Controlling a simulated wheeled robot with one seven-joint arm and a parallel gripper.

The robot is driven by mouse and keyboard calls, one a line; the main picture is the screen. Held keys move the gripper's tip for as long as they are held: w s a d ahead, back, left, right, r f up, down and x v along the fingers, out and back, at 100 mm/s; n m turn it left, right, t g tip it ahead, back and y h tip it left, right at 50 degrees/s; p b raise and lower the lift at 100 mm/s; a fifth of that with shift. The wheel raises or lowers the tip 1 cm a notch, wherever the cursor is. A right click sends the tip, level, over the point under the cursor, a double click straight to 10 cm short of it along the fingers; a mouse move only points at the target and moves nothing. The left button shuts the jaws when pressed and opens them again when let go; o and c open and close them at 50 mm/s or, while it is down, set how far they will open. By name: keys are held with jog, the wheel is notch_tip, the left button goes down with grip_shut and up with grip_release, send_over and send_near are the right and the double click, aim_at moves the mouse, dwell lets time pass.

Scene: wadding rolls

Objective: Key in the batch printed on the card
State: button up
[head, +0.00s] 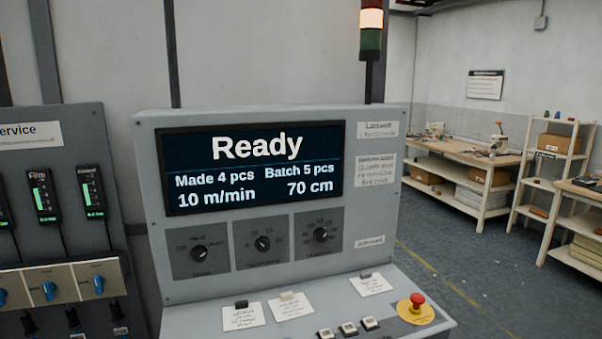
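The control panel's display (250,165) reads "Ready", "Made 4 pcs", "Batch 5 pcs", "10 m/min" and "70 cm". Three push buttons, left (324,333), middle (348,329) and right (370,323), show at the bottom edge. Three rotary knobs, left (198,253), middle (263,243) and right (320,235), sit under the display. My gripper is not in view.
A red emergency stop (417,301) sits on a yellow disc at the desk's right. A service panel (60,215) with gauges and blue knobs stands at left. A signal tower (371,30) shows a lit upper section. Workbenches and shelves stand behind right, with open floor before them.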

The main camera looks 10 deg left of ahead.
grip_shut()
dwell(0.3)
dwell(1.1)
